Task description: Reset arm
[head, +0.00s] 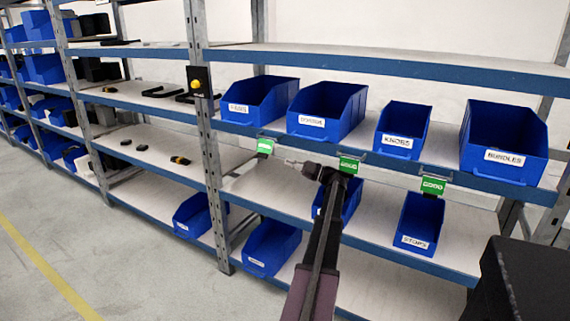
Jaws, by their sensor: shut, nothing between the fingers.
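My arm reaches up from the bottom of the head view toward the shelf rack. My gripper (292,163) is at its end, pointing left, in front of the rack between the upper bin shelf and the lower one. It looks shut and holds nothing. It is small in the picture, and I cannot tell how far it is from the shelf edge. My arm partly hides a blue bin (350,205) on the lower shelf.
A stops bin (418,225) is below. Green tags (265,146) hang from the shelf edge. A metal post (206,150) stands left. Floor (120,260) at left is clear.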

